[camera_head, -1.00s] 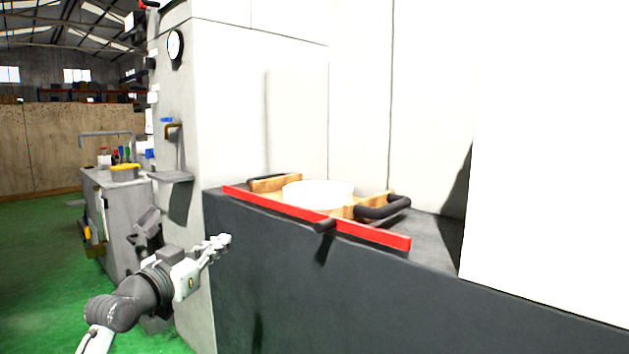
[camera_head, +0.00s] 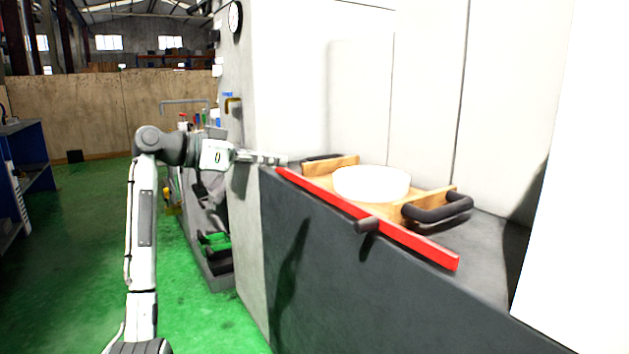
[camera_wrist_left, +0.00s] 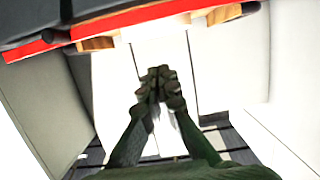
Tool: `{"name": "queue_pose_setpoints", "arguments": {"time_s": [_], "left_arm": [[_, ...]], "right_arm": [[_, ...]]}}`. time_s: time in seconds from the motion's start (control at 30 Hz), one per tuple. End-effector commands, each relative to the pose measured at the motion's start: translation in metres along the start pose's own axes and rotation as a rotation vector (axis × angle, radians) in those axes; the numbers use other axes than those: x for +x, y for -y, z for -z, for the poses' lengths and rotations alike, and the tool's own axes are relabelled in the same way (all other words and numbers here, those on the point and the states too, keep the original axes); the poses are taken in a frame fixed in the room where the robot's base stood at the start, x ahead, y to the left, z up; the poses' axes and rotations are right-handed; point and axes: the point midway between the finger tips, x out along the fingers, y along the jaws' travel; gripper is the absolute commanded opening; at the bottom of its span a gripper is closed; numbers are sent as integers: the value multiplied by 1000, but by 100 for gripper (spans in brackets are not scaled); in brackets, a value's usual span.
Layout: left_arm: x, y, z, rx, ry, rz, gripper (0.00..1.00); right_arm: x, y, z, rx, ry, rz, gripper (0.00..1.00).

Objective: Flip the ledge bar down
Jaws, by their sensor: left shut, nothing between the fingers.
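The ledge bar is a long red bar (camera_head: 325,196) along the front top edge of the dark machine ledge, standing up in front of a wooden tray. A short dark peg handle (camera_head: 367,225) sticks out from its front. My left gripper (camera_head: 283,160) is shut and empty. In the head view it appears near the bar's far left end, with no clear contact. The red bar (camera_wrist_left: 150,20) crosses the top of the left wrist view, apart from my shut left fingers (camera_wrist_left: 158,80). My right gripper is not in view.
A wooden tray (camera_head: 430,198) with black handles and a white round piece (camera_head: 372,183) lie behind the bar. The green floor (camera_head: 75,250) is open at far left.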

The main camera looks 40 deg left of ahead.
Motion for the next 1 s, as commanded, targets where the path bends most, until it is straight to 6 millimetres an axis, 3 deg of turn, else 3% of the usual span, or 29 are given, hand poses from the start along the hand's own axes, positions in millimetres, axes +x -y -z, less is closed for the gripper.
{"name": "queue_pose_setpoints", "arguments": {"time_s": [0.23, 0.37, 0.6, 0.73, 1.0], "left_arm": [[26, -1, 1, -3, -1, -3, 0], [54, -1, 1, -4, -2, -4, 0], [104, -1, 1, -4, -1, -3, 0], [107, -1, -24, -4, 1, 0, 0], [110, 0, -39, -1, 0, 1, 0]], "right_arm": [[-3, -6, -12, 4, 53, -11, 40], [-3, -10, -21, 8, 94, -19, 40], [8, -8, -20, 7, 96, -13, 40], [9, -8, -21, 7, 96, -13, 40], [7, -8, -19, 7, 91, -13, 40]]}}
